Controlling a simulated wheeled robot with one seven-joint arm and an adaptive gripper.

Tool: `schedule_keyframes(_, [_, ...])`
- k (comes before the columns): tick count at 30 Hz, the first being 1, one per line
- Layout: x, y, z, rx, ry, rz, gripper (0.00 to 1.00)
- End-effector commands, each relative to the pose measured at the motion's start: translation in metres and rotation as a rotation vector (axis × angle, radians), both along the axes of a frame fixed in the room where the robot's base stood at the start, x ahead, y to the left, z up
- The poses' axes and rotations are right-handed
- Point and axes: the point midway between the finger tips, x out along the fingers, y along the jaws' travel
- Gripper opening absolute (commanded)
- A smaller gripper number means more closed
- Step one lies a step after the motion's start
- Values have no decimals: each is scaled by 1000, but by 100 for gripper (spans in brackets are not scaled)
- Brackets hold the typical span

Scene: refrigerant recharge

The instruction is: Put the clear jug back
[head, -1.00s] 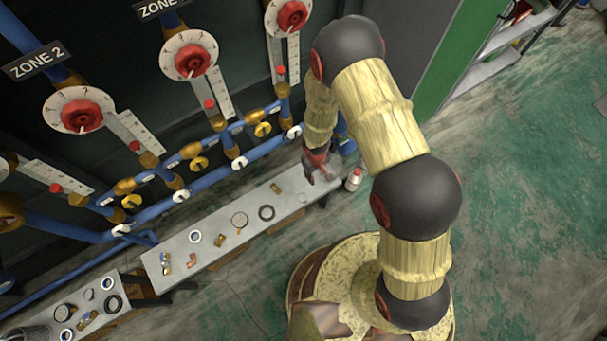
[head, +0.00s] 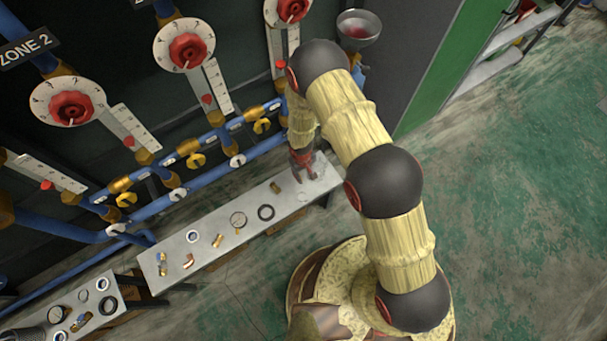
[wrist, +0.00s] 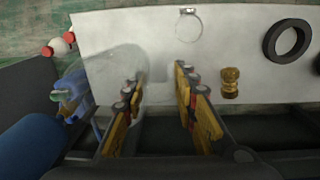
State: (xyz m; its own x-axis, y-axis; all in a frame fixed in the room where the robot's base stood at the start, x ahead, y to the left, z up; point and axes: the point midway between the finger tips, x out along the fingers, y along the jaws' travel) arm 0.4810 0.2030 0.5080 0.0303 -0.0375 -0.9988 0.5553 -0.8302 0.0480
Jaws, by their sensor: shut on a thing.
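The clear jug (wrist: 116,68) shows in the wrist view as a faint, see-through rounded outline at and left of my gripper (wrist: 157,80), over the bench's edge area. My gripper's two fingers stand somewhat apart and are shut on the jug; the exact contact is hard to make out through the clear wall. In the head view my gripper (head: 305,174) points down over the right end of the grey bench (head: 215,249). The jug is too faint to make out clearly there.
On the bench lie a black ring (wrist: 287,41), a brass fitting (wrist: 230,82) and a hose clamp (wrist: 188,25). White, red-capped items (wrist: 61,44) are at the wrist view's upper left. Blue pipes (head: 205,178) run behind the bench. A funnel (head: 358,28) stands behind my arm.

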Motion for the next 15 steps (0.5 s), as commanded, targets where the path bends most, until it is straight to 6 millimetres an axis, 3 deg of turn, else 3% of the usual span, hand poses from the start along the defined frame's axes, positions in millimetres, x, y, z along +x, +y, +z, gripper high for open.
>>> schedule_keyframes(10, [2, 1, -2, 2, -3, -1, 0])
schedule_keyframes(11, [1, 1, -1, 2, -3, -1, 30])
schedule_keyframes(15, [1, 0, -1, 2, -2, 0, 38])
